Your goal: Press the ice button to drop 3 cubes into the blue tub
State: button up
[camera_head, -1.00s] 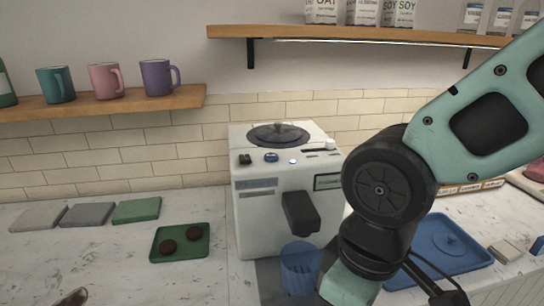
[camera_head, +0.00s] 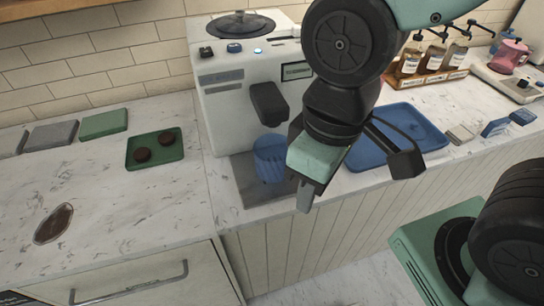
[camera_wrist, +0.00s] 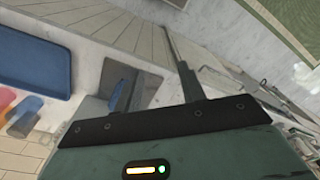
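The white ice machine (camera_head: 222,112) stands on the marble counter in the head view. Its top front edge has a dark button (camera_head: 205,51), a blue button (camera_head: 234,48) and a small lit light (camera_head: 257,50). A black spout (camera_head: 268,103) juts from its front. The translucent blue tub (camera_head: 268,160) stands upright below the spout on a dark mat (camera_head: 246,187); I cannot make out any cubes in it. My gripper (camera_head: 355,182) is right of and in front of the tub, pointing down, below the buttons. In the wrist view its fingers (camera_wrist: 152,50) are apart with nothing held.
A blue tray (camera_head: 436,139) lies right of the machine, with a rack of bottles (camera_head: 432,72) behind it. A green tray (camera_head: 130,161) with two dark round things lies to the left. The counter's front edge runs below my gripper.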

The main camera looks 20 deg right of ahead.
dwell(0.4)
grip_shut()
dwell(1.6)
